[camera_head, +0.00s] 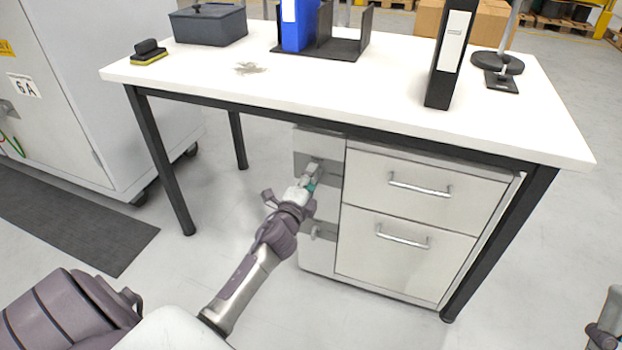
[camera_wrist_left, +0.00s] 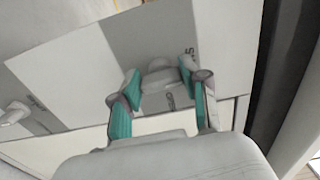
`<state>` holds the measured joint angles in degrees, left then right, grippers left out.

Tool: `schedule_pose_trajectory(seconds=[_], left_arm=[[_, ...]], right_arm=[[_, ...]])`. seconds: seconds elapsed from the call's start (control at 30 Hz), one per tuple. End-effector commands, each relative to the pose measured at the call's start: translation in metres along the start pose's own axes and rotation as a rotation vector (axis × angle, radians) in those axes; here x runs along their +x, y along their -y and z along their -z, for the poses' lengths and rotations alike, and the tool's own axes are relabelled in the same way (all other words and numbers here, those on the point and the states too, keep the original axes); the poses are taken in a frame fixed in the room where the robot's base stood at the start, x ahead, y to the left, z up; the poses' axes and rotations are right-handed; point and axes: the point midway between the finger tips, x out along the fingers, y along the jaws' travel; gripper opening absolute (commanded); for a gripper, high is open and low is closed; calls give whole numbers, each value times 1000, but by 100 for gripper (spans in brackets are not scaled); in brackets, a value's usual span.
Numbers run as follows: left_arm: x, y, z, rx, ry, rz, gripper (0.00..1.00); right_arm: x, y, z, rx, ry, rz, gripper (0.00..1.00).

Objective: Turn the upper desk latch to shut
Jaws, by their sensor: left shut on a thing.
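The upper desk latch (camera_head: 314,167) is a small grey handle on a darker grey plate, on the narrow panel left of the drawers under the desk. My left gripper (camera_head: 309,186) reaches it from the front and is shut on it. In the left wrist view the teal-padded fingers (camera_wrist_left: 160,82) stand on both sides of the latch's pale rounded knob (camera_wrist_left: 159,76). The fingers partly hide the latch, and I cannot tell its exact turn. Part of my right arm's end (camera_head: 604,335) shows at the lower right edge; its fingers are not clear.
A lower latch (camera_head: 316,233) sits below on the same panel. Two drawers with bar handles (camera_head: 420,188) are to the right. The white desktop (camera_head: 330,88) overhangs above, carrying binders and a dark box (camera_head: 208,26). A desk leg (camera_head: 160,160) stands left, with open floor between.

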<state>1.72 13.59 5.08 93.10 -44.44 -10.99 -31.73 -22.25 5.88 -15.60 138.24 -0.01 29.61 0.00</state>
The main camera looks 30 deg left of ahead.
Motion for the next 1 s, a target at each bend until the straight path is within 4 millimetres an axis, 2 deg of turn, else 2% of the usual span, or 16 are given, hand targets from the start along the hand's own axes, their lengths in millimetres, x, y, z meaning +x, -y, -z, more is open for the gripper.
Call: schedule_pose_trajectory(seconds=[0.07,0.1,0.23,0.53,0.67,0.77,1.0], left_arm=[[0,-1,-1,-3,2,-2,10],[0,-1,-1,-3,2,-2,48],[0,-1,-1,-2,1,-2,70],[-1,0,0,-1,0,-1,70],[-10,-1,0,0,0,-2,70],[-26,-1,0,0,-1,-3,70],[-78,-1,0,-1,1,-4,70]], right_arm=[[0,0,0,0,0,0,22],[0,0,0,0,0,0,22],[0,0,0,-1,0,0,22],[1,0,0,-3,-5,2,22],[1,0,0,-2,-4,2,22],[1,0,0,-2,-3,2,22],[1,0,0,-1,-3,1,22]])
